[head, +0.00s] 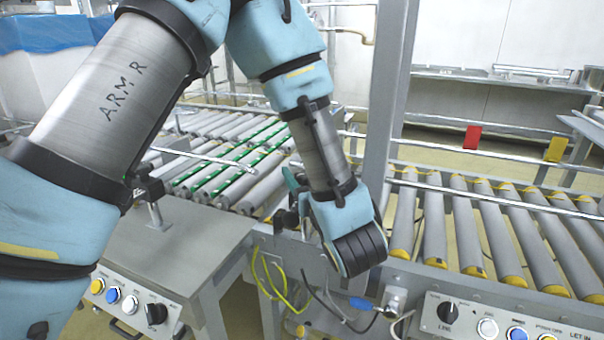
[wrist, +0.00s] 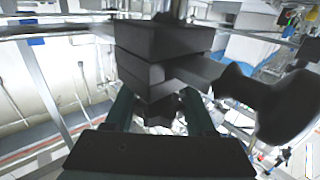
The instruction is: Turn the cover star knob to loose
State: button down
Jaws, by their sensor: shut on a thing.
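In the wrist view, my gripper (wrist: 159,101) has its two dark teal fingers on either side of a dark, lobed star knob (wrist: 160,114). It is shut on this knob, which sits below a stack of black blocks (wrist: 162,42). The knob is partly hidden by the blocks and my gripper body, and its turn angle cannot be told. In the head view, my arm reaches down to the gap between the conveyor sections. My wrist hides most of the gripper and the knob there.
A black handle (wrist: 287,104) juts out right of the blocks, close to my fingers. A grey post (head: 391,110) stands right of my arm. Roller conveyors (head: 460,225) lie behind and right. Control panels (head: 130,303) sit at the lower left and right (head: 490,322). Loose cables hang below my wrist.

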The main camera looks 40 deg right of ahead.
jog(key=shift+c, duration=1.1)
grip_release()
jog(key=shift+d, duration=0.1)
jog(key=shift+r, duration=0.15)
notch_tip(320, 180, up, 10)
jog(key=p, duration=0.1)
